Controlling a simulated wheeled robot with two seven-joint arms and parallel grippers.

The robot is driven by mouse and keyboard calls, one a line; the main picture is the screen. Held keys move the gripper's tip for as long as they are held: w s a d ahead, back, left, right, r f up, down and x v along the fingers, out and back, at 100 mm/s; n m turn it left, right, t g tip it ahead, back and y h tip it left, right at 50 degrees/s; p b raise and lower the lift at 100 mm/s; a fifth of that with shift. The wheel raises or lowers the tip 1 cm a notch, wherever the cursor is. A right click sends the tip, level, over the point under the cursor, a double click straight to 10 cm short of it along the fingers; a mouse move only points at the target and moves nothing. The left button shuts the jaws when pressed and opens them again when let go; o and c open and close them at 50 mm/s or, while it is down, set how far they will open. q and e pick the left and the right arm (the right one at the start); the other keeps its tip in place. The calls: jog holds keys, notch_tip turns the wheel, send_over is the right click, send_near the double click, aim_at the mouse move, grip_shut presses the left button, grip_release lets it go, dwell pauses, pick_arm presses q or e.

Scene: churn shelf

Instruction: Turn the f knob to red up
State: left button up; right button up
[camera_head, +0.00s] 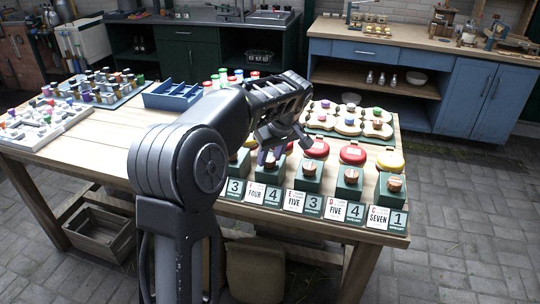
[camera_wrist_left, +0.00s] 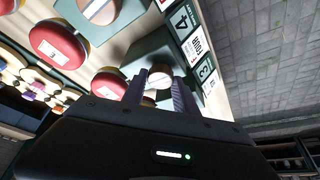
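The f knob (camera_head: 270,162) is a round wooden-topped knob on a green block, behind the "FOUR" card and the "4" tag, near the table's front edge. In the left wrist view the knob (camera_wrist_left: 160,75) shows a pale stripe across its top. My left gripper (camera_head: 272,147) reaches down over it from above. In the wrist view its two dark fingers (camera_wrist_left: 160,84) stand apart on either side of the knob; I cannot tell whether they touch it. Which way the knob points is unclear. My right gripper is not in view.
Similar knobs on green blocks stand to the right, such as the e knob (camera_head: 308,168), with red and yellow domes (camera_head: 352,155) behind. A blue tray (camera_head: 172,95) and boards of small coloured pieces lie further back. My left arm hides the table's middle.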

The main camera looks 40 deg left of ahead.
pick_arm(q)
jog(key=o, duration=0.4)
jog(key=v, duration=0.7)
jog(key=shift+s+d+r, duration=0.1)
jog(key=shift+d+r, duration=0.1)
jog(key=shift+r, duration=0.15)
